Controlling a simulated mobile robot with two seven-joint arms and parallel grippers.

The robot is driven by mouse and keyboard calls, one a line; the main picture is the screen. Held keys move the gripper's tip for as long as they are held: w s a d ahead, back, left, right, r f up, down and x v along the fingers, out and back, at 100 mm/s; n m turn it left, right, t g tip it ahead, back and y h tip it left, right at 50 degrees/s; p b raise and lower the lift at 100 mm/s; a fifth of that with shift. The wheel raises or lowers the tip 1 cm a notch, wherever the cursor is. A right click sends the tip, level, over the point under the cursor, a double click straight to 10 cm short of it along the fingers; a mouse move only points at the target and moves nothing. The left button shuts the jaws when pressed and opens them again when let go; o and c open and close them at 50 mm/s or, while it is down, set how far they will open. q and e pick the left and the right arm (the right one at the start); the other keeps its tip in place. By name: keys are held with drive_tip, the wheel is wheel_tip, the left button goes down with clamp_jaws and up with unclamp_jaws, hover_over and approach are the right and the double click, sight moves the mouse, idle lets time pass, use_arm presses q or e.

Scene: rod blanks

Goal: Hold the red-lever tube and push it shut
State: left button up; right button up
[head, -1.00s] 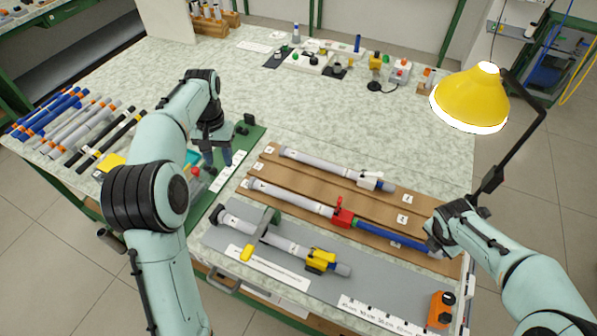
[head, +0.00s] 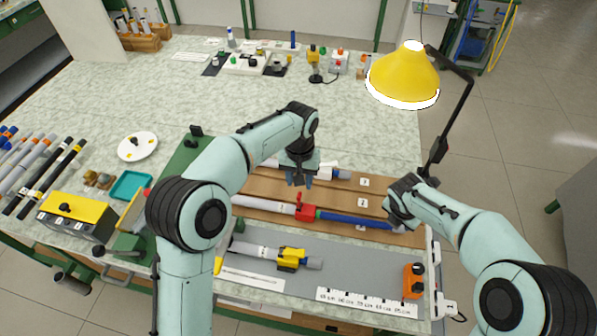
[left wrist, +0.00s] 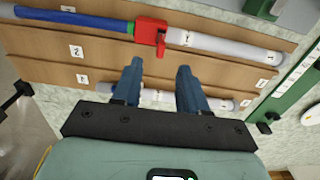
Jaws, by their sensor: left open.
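The red-lever tube lies on the brown board: a grey tube (head: 262,203), a red clamp with lever (head: 306,212) and a blue rod (head: 352,220) reaching right. It crosses the top of the left wrist view, with the red clamp (left wrist: 151,31) near the middle. My left gripper (head: 299,182) is open and empty above the board, behind the red clamp; its fingers (left wrist: 158,72) point towards the tube but look apart from it. My right gripper (head: 394,224) is at the blue rod's right end; its fingers are hidden, so its grip is unclear.
A white-lever tube (head: 338,173) lies behind, partly under my left gripper. A yellow lamp (head: 403,75) stands at the back right.

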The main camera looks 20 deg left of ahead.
use_arm(q)
wheel_tip(320, 180, down, 11)
drive_tip(key=shift+r, duration=0.15)
drive_tip(key=shift+c, duration=0.3)
clamp_jaws()
use_arm(e)
drive_tip(key=o, duration=0.3)
drive_tip(key=m+g+y, duration=0.4)
drive_tip(key=m+y, duration=0.3)
drive_tip(key=m, duration=0.4)
approach(402, 226)
drive_tip(key=x, duration=0.9)
drive_tip(key=shift+a+f, duration=0.1)
drive_tip(key=shift+a, duration=0.05)
